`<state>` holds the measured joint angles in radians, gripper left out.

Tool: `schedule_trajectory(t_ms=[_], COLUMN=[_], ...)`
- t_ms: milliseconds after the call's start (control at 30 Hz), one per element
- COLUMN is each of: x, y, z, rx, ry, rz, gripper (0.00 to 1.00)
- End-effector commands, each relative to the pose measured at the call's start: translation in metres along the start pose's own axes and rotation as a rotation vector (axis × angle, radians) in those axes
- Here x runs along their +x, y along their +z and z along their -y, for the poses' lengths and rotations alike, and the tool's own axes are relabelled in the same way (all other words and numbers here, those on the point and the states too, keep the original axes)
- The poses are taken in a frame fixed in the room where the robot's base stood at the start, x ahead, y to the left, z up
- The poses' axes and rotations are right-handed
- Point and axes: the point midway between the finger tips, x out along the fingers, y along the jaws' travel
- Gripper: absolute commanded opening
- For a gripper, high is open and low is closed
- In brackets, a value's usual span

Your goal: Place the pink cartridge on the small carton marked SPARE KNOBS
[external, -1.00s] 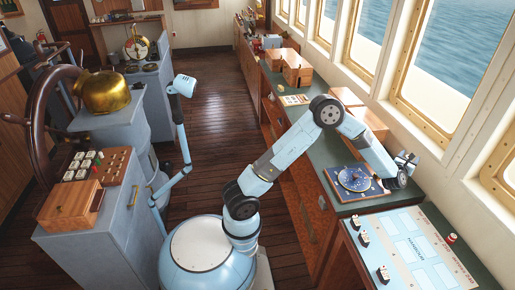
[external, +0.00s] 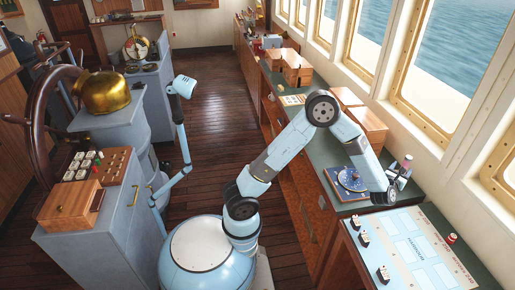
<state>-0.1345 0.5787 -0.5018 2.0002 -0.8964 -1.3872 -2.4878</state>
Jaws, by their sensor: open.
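No carton with readable SPARE KNOBS lettering can be made out.
Wooden boxes (external: 365,125) stand farther back along the counter.

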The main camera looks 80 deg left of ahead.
Motion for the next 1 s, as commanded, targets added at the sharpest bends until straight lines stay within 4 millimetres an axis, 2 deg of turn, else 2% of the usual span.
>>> schedule_trajectory(t_ms=[167, 267, 400, 567, 767, 1000], x=[-0.008, -0.018, -0.039, -0.070, -0.116, -0.178], y=[0.023, 0.047, 0.078, 0.107, 0.132, 0.145], z=[0.006, 0.011, 0.013, 0.009, -0.012, -0.058], rx=[0.116, 0.265, 0.524, 0.829, 1.224, 1.696], ry=[-0.085, -0.183, -0.333, -0.492, -0.672, -0.874], rz=[-0.003, -0.001, 0.019, 0.066, 0.153, 0.284], gripper=[0.66, 0.66, 0.66, 0.66, 0.66, 0.66])
